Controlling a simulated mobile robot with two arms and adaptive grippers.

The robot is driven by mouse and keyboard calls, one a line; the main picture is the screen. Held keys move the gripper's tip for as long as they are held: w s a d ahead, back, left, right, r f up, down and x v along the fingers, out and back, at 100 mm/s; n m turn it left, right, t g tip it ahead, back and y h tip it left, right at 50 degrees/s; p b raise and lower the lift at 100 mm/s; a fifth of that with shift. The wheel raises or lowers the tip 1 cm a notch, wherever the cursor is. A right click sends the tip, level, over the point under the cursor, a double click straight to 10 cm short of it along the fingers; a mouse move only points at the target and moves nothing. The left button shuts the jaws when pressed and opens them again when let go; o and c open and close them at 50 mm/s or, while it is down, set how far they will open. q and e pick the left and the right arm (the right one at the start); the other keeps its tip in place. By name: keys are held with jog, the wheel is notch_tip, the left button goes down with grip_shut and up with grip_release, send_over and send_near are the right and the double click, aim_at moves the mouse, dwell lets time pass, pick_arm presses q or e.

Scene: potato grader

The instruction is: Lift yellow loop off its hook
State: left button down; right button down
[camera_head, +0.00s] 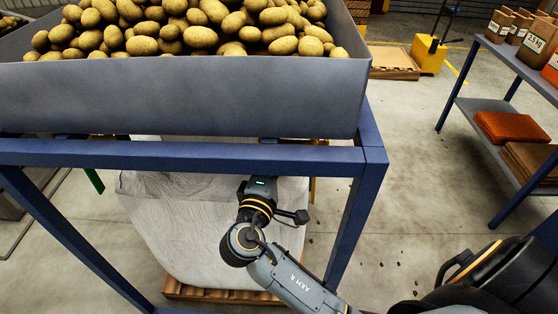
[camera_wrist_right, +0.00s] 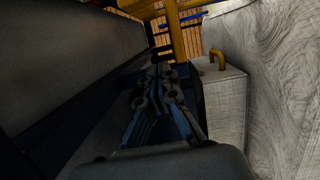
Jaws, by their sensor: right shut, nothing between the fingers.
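A small yellow arch (camera_wrist_right: 218,57), which looks like the yellow loop, stands on top of a pale block-like piece (camera_wrist_right: 224,100) in the right wrist view. I cannot make out a hook under it. My right gripper (camera_wrist_right: 160,70) is shut and empty, to the left of the arch and apart from it. In the head view my right arm reaches under the blue beam, and its fingertips are hidden there. The big whitish bag (camera_head: 170,215) hangs or stands below the hopper; it also fills the right of the wrist view (camera_wrist_right: 280,80). My left gripper is out of view.
A blue frame beam (camera_head: 200,155) crosses above my right arm, under a grey hopper (camera_head: 190,95) full of potatoes (camera_head: 200,38). A blue leg (camera_head: 358,205) stands right of the arm. Yellow bars (camera_wrist_right: 174,30) stand ahead. A shelf (camera_head: 490,110) is at right; floor between is open.

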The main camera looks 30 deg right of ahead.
jog(key=w+d+p, duration=0.2)
jog(key=d, duration=0.5)
jog(key=shift+d+r, duration=0.15)
jog(key=shift+d, duration=0.2)
jog(key=shift+s+d+r+m, duration=0.1)
jog(key=shift+s+d+m, duration=0.3)
jog(key=shift+d, duration=0.1)
jog(key=shift+s+d+r+m, duration=0.1)
jog(key=shift+s+d+m, duration=0.15)
jog(key=shift+d+m, duration=0.2)
jog(key=shift+w, duration=0.15)
